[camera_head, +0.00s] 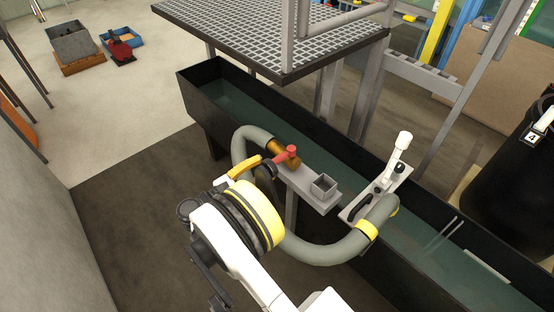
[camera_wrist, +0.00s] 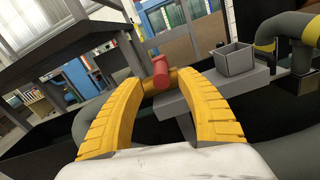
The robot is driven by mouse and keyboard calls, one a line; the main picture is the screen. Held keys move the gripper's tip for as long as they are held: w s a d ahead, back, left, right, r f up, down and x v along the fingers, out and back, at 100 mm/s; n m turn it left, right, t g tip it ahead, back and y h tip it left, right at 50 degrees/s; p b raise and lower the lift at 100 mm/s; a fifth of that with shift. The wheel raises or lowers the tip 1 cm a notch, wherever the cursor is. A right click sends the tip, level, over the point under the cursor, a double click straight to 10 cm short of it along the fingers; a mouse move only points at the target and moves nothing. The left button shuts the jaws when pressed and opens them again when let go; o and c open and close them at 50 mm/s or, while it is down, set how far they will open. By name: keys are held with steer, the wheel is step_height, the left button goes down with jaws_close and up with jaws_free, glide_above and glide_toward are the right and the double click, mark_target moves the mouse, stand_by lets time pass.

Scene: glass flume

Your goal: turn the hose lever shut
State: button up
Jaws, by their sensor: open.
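The hose lever is a short red handle (camera_head: 287,154) on a brass valve (camera_head: 281,148) at the end of a grey hose (camera_head: 248,138), beside the flume's near wall. My gripper (camera_head: 263,167) is just left of and in front of the lever in the head view. Its yellow fingers are open. In the wrist view the red handle (camera_wrist: 160,71) shows just beyond and between the fingertips (camera_wrist: 157,80), with part of the brass valve behind the fingers. Whether a finger touches the lever I cannot tell.
A grey bracket holds a small open square box (camera_head: 324,187) right of the valve. A plate with a white-handled lever (camera_head: 402,143) stands farther right. A thick grey hose (camera_head: 325,252) loops near my arm. A grated platform (camera_head: 270,35) overhangs the flume (camera_head: 200,75).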

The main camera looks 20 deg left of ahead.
steer(key=shift+v, duration=1.9)
steer(key=shift+w, duration=0.1)
